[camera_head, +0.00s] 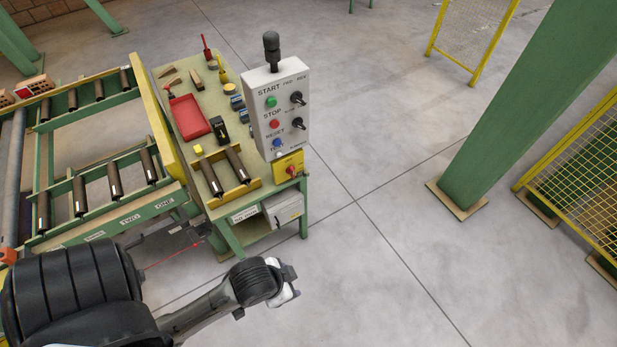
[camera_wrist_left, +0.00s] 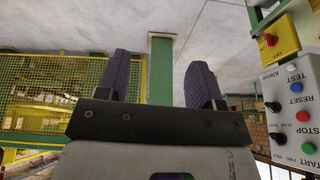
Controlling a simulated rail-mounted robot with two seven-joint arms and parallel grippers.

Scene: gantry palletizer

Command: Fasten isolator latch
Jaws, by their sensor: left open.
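The isolator (camera_head: 283,163) is a small yellow box with a red rotary knob (camera_head: 291,171), low on the front of the grey control panel. It also shows upside down at the upper right of the left wrist view (camera_wrist_left: 284,38), marked OFF, its red knob on its left side. I cannot make out a separate latch. My left arm comes in from the lower left in the head view; its wrist is in front of and below the bench, apart from the isolator. My left gripper (camera_wrist_left: 158,75) is open and empty, with bare floor and a green post beyond its fingers. My right gripper is not in view.
The control panel (camera_head: 262,100) carries several buttons and a black stalk on top. The green bench (camera_head: 178,85) holds a red tray (camera_head: 190,117), tools and rollers. A roller conveyor (camera_head: 120,212) lies left. Floor right of the bench is clear up to a green column (camera_head: 520,110).

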